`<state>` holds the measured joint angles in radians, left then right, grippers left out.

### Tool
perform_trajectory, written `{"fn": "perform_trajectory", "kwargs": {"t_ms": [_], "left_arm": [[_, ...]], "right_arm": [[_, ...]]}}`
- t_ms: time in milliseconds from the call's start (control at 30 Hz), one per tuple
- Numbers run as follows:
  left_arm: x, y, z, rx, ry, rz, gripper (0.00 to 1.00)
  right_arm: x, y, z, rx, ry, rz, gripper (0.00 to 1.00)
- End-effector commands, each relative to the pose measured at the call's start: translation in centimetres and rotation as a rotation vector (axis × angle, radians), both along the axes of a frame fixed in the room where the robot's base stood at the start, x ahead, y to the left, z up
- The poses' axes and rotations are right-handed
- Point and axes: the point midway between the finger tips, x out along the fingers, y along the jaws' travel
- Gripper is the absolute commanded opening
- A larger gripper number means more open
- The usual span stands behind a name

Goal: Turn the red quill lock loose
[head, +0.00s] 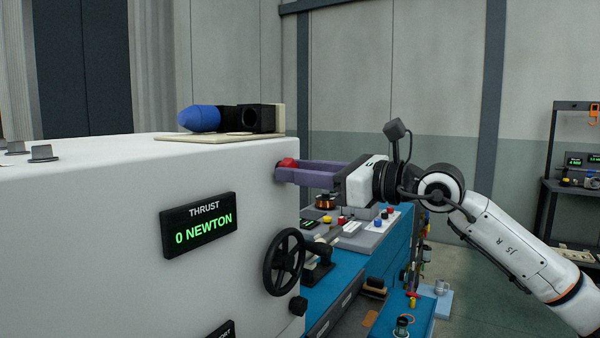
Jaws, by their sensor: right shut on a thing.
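The red quill lock (287,162) sits on the right end of the white machine housing (130,260), near its top edge. My right gripper (292,170) comes in from the right with its purple fingers around the red lock. It is shut on the lock, and the fingers partly hide it. How far the lock is turned cannot be told. My left gripper is not in view.
A black handwheel (284,262) stands out below the lock. A thrust display (199,224) reads 0 NEWTON. A blue-nosed motor (215,118) lies on top of the housing. A blue bench (390,245) with several small parts stands behind my right gripper.

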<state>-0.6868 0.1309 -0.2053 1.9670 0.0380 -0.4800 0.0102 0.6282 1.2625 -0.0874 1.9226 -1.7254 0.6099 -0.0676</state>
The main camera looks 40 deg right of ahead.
Motion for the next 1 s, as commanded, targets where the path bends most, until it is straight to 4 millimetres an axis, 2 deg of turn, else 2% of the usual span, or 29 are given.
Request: {"fn": "perform_trajectory", "kwargs": {"t_ms": [267, 1000], "left_arm": [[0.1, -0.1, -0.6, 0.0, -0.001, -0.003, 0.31], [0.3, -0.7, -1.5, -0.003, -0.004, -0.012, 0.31]], "right_arm": [[0.0, 0.0, 0.0, -0.173, -0.075, 0.0, 0.09], [0.0, 0.0, 0.0, -0.809, -0.338, -0.002, 0.09]]}}
